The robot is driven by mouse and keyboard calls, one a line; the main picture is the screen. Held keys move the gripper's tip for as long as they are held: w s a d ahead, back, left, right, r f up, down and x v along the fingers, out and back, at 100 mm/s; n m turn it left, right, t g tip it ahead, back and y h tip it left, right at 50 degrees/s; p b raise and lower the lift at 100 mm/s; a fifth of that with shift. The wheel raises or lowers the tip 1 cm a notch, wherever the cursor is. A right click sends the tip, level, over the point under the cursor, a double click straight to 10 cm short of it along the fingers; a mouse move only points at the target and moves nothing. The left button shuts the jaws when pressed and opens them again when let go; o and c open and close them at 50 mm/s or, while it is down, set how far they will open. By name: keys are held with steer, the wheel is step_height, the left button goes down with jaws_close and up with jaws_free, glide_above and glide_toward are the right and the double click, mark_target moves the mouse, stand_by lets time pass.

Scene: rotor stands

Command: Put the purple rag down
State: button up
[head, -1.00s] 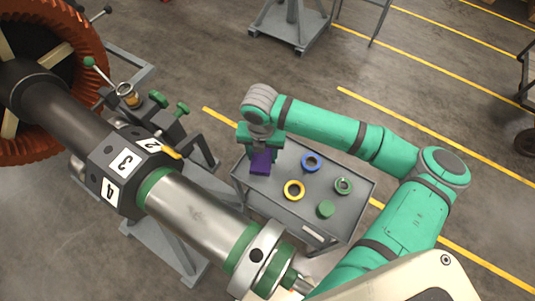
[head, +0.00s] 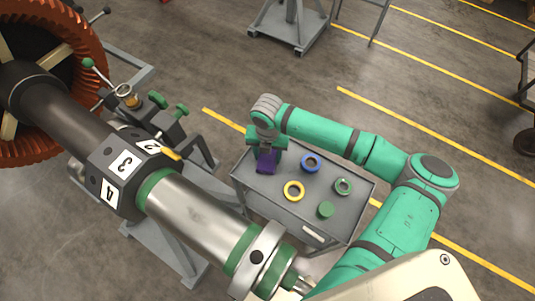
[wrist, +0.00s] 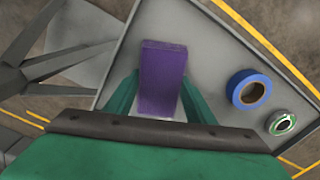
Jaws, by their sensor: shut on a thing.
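The purple rag (head: 266,162) is a folded block at the left end of the grey cart top (head: 262,187). My gripper (head: 268,152) is just above it, pointing down, shut on the rag. In the wrist view the purple rag (wrist: 162,80) stands out between the two green fingers of my gripper (wrist: 158,100). The rag appears at or very close to the cart surface; I cannot tell whether it touches.
On the cart, a blue tape roll (head: 311,163), a yellow ring (head: 293,190), a green-rimmed roll (head: 343,186) and a green cylinder (head: 326,209) lie to the right. The large rotor shaft (head: 200,212) runs along the cart's left side.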

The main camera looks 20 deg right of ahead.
mark_target(267, 156)
steer(key=shift+a+f, duration=0.1)
steer(key=o, duration=1.1)
steer(key=shift+a, duration=0.1)
step_height(267, 156, up, 12)
stand_by(0.3)
